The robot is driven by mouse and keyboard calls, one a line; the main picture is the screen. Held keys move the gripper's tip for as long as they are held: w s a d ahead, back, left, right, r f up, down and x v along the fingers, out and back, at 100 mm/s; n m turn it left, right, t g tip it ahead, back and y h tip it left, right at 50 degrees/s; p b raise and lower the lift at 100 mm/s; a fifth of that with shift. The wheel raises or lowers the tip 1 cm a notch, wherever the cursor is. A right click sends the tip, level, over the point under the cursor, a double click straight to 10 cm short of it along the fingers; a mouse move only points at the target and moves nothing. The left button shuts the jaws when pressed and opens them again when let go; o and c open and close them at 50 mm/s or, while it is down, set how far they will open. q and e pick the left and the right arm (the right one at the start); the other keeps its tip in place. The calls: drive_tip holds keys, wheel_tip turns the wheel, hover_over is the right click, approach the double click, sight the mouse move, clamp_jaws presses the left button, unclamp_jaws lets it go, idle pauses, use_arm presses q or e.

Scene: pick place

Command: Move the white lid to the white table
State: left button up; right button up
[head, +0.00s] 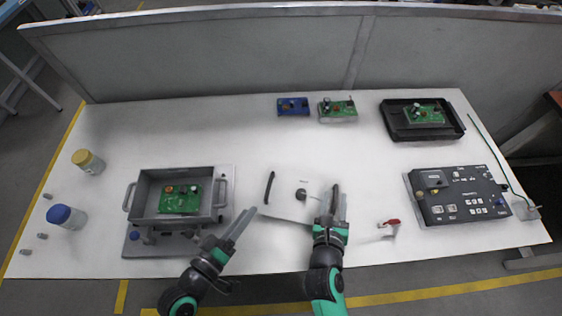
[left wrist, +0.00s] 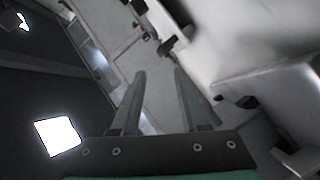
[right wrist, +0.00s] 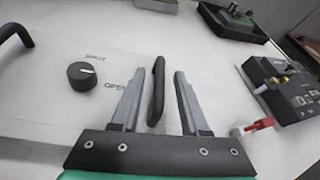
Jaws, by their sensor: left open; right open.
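The white lid (head: 286,207) lies flat on the white table (head: 250,125), right of the grey box. It has a round black knob (right wrist: 82,75) and a black handle on each side. My right gripper (head: 338,190) is open at the lid's right edge. In the right wrist view, the right handle (right wrist: 156,90) appears between the two open fingers (right wrist: 168,78); contact cannot be told. My left gripper (head: 248,215) is open and empty between the grey box and the lid. Its open fingers also show in the left wrist view (left wrist: 158,72).
The grey box (head: 174,217) holds a green circuit board (head: 180,199). A black control box (head: 462,196) and a red-handled part (head: 390,224) are to the right. Boards and a black tray (head: 397,127) are at the back. Two bottles stand left.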

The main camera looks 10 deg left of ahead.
drive_tip(key=v, duration=1.1)
